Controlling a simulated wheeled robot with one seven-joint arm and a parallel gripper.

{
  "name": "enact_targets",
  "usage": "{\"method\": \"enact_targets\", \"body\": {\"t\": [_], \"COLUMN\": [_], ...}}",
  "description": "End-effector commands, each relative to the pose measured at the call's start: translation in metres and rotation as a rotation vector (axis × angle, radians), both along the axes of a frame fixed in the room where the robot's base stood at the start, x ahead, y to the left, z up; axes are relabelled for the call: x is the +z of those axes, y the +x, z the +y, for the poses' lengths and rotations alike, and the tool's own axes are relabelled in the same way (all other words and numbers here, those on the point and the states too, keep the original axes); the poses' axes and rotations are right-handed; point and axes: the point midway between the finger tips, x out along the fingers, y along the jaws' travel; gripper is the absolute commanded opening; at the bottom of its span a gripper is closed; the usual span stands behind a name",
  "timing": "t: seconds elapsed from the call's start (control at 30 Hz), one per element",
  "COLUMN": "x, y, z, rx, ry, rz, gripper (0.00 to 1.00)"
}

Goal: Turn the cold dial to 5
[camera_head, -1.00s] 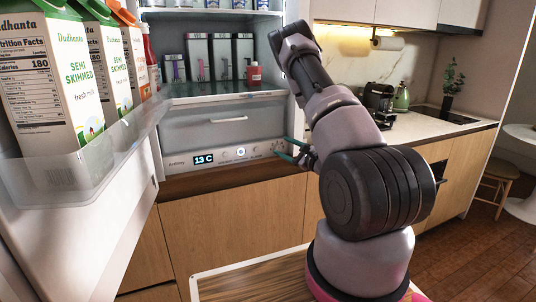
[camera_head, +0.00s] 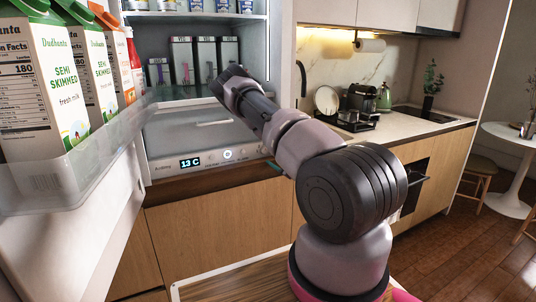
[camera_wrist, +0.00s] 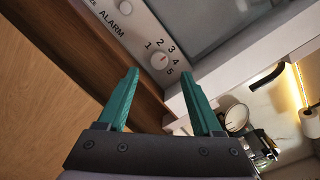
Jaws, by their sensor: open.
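The cold dial (camera_wrist: 160,60) is a small pale round knob with a red mark, ringed by the numbers 1 to 5. In the wrist view the red mark seems to point near 3 or 4, but it is too small to be sure. My gripper (camera_wrist: 160,72) is open and empty, with one teal finger on each side of the dial in the picture; contact is not visible. In the head view the dial is too small to make out next to my arm, and only a bit of a teal finger (camera_head: 274,166) shows below the fridge panel's right end.
The control panel (camera_head: 210,160) has a display reading 13 C and a lit round button. A closed drawer (camera_head: 195,130) sits above it. The open fridge door (camera_head: 100,135) with milk cartons (camera_head: 80,75) stands at the left. A counter (camera_head: 400,132) runs to the right.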

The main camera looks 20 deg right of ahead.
Motion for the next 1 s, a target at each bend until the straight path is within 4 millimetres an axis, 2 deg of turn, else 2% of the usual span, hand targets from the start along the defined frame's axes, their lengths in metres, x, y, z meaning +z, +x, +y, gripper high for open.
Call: {"method": "enact_targets", "body": {"t": [0.1,0.33,0.5,0.73,0.77,0.9,0.93,1.0], "x": [0.001,0.0,0.0,0.0,0.0,0.0,0.0,0.0], "y": [0.019,0.048,0.057,0.057,0.057,0.057,0.057,0.057], "z": [0.003,0.007,0.008,0.008,0.008,0.008,0.008,0.008], "rx": [0.002,0.001,-0.001,-0.001,-0.001,-0.001,-0.001,-0.001], "ry": [-0.001,0.0,0.001,0.002,0.002,0.001,0.001,0.001], "rz": [-0.004,-0.001,0.0,0.002,0.002,0.002,0.002,0.002], "gripper": [0.67,0.67,0.67,0.67,0.63,0.1,0.0,0.0]}}
